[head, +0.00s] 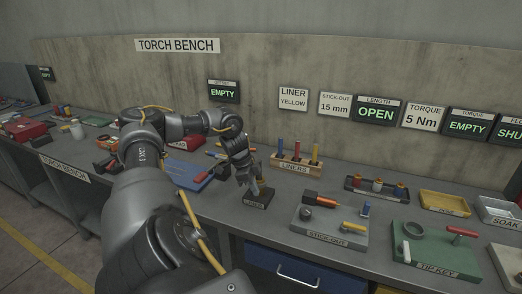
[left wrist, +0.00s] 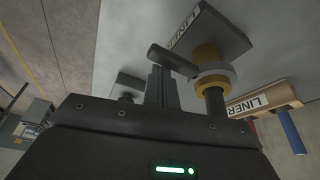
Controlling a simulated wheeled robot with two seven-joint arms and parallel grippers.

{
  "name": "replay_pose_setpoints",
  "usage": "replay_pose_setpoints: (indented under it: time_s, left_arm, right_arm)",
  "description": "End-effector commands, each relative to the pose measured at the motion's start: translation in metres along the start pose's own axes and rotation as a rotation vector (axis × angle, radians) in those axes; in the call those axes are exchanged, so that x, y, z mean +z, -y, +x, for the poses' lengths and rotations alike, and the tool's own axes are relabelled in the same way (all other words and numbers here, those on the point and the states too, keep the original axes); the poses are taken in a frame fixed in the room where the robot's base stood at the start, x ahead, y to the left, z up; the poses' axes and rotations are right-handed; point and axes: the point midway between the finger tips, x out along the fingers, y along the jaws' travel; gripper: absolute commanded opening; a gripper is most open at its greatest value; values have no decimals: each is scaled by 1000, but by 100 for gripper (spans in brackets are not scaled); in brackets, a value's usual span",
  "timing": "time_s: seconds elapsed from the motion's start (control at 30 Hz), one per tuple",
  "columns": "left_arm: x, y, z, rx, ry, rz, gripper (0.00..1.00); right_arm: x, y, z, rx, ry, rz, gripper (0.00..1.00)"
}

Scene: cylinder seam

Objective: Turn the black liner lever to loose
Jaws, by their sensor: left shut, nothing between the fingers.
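The liner fixture (head: 258,199) is a small dark plate labelled LINER near the bench's front edge. In the left wrist view its grey plate (left wrist: 222,22) carries a brass and white collar (left wrist: 207,57) on a dark post. A black bar, apparently the black liner lever (left wrist: 170,60), reaches out beside the collar. My left gripper (head: 247,176) is at the fixture and hides part of it. Its shut, empty fingers (left wrist: 161,86) show close to the lever. I cannot tell whether they touch it, nor which mark the lever points to. My right gripper is not in view.
A wooden LINERS rack (head: 295,165) with coloured rods stands just behind the fixture. The STICK-OUT block (head: 325,238) is to its right, with the green TIP-KEY board (head: 435,255) beyond. A blue board (head: 186,174) lies to the left. The wall sign reads LINER YELLOW (head: 293,98).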

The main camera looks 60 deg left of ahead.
Motion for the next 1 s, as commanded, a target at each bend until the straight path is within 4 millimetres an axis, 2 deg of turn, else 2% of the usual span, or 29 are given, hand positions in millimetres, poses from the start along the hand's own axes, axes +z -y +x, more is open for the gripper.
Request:
replay_pose_setpoints:
  time_s: [0.13,0.53,1.0]
  left_arm:
    - [2,1,0,31,-1,86,0]
    - [10,3,-2,30,0,83,0]
    - [11,3,-2,30,2,82,0]
  right_arm:
    - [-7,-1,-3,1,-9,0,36]
    - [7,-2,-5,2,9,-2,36]
    - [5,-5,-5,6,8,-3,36]
